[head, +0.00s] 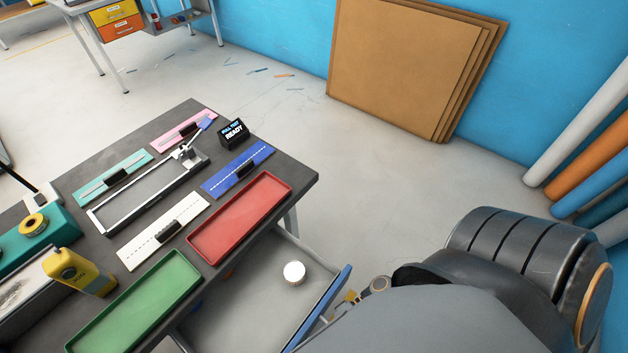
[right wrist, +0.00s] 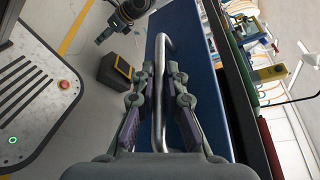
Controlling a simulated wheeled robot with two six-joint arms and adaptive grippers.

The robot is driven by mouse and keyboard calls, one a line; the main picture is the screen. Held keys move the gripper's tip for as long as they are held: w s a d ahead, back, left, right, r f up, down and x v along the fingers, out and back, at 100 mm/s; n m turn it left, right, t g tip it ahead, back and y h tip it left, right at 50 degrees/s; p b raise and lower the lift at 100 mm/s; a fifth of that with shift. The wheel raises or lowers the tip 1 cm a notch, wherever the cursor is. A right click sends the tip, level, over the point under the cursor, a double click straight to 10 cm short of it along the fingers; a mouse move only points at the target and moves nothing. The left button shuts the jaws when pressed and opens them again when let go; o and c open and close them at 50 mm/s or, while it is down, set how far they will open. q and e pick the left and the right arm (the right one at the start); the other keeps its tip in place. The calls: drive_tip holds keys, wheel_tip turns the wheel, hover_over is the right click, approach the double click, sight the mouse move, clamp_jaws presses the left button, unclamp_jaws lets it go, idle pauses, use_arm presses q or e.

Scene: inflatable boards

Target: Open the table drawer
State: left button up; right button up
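The table drawer (head: 255,300) is pulled out from the near side of the grey table (head: 300,180), so its inside shows. A round white-topped item (head: 294,272) lies in it. Its blue front (head: 325,305) faces my right arm. In the right wrist view the metal handle (right wrist: 160,125) runs between the two fingers of my right gripper (right wrist: 160,78), which are close against it on both sides. In the head view my arm hides most of this gripper. My left gripper (right wrist: 118,35) hangs apart from the drawer, fingers spread and empty, small in the right wrist view.
Brown panels (head: 400,65) lean on the blue wall. A black box (right wrist: 115,75) stands on the floor.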

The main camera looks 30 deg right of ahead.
drive_tip(key=shift+o, duration=0.6)
drive_tip(key=v, duration=1.2)
drive_tip(key=shift+f, duration=0.1)
